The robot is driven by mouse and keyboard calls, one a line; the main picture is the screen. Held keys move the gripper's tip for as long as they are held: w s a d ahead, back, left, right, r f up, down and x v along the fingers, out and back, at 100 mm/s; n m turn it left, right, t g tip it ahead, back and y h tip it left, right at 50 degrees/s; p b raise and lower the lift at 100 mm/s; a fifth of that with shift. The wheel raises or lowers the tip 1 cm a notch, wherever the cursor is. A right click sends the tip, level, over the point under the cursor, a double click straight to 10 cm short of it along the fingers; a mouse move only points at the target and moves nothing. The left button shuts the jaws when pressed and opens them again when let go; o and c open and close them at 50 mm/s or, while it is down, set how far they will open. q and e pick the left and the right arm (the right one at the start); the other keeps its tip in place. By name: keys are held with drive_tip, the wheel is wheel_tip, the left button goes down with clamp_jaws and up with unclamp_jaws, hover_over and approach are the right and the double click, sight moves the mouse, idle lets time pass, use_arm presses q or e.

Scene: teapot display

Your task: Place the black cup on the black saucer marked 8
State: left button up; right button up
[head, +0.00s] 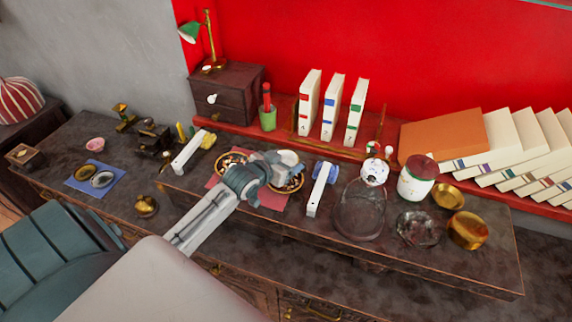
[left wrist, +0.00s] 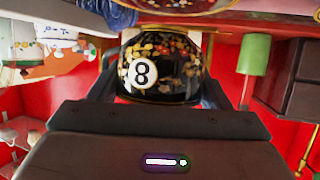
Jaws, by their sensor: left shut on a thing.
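My left gripper (head: 278,172) is shut on the black cup (left wrist: 160,65), which has gold and red flowers and a white circle with an 8. In the head view my gripper largely hides the cup. A dark saucer with a gold, flowered pattern (head: 232,160) lies on a red mat (head: 270,201), just left of my gripper. A second gold-rimmed dark saucer (head: 291,187) is partly hidden under my gripper. A patterned rim (left wrist: 185,5) shows beyond the cup in the left wrist view. I cannot read a number on either saucer. My right gripper is not in view.

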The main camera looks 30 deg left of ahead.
use_arm(q)
drive_tip(key=shift+w+a, duration=0.15)
wheel_tip(320, 180, down, 3)
drive_tip(key=shift+f+p, duration=0.1)
drive_tip(key=shift+p, duration=0.6)
drive_tip(key=shift+f, duration=0.2)
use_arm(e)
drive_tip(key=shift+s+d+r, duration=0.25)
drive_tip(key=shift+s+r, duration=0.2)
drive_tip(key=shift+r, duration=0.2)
use_arm(q)
drive_tip(key=o, duration=1)
drive_tip(key=shift+f, duration=0.1)
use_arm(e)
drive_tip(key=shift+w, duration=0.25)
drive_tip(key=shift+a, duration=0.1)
